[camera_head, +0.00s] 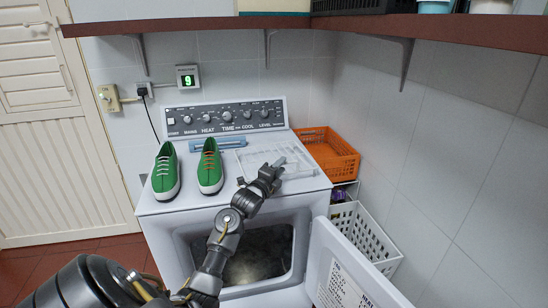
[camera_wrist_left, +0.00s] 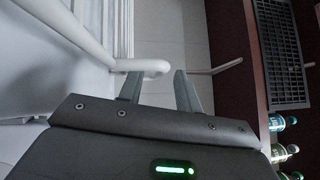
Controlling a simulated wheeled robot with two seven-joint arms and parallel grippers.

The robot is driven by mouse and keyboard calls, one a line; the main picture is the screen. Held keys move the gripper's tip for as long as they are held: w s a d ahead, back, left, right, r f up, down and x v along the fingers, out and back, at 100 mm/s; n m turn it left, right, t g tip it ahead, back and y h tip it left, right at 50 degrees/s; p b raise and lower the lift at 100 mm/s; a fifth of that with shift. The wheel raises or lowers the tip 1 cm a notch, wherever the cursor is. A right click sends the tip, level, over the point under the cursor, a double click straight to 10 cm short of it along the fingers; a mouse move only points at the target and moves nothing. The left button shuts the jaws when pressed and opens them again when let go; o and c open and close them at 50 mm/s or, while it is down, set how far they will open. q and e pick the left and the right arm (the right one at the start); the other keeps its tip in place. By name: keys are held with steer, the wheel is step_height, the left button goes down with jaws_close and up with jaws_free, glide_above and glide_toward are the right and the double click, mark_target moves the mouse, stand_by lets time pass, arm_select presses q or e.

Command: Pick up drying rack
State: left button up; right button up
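The pale, see-through drying rack (camera_head: 296,154) lies on the right part of the white dryer's top (camera_head: 222,190). My left gripper (camera_head: 279,163) is at the rack's front side and covers a little of it. In the left wrist view, the gripper (camera_wrist_left: 158,75) has its two fingers apart. A white rounded bar, which looks like part of the drying rack (camera_wrist_left: 95,45), reaches across one fingertip into the space between the fingers. I cannot tell whether a finger touches it. My right gripper is in neither view.
Green shoes (camera_head: 208,168) and a blue item (camera_head: 231,142) are on the dryer left of the rack. An orange basket (camera_head: 330,160) and white basket (camera_head: 372,240) stand at right. The dryer door (camera_head: 345,275) hangs open below. A brown shelf (camera_head: 300,24) runs above.

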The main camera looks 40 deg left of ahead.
arm_select(q)
steer(key=x, duration=0.2)
steer(key=shift+w, duration=0.25)
jaws_close()
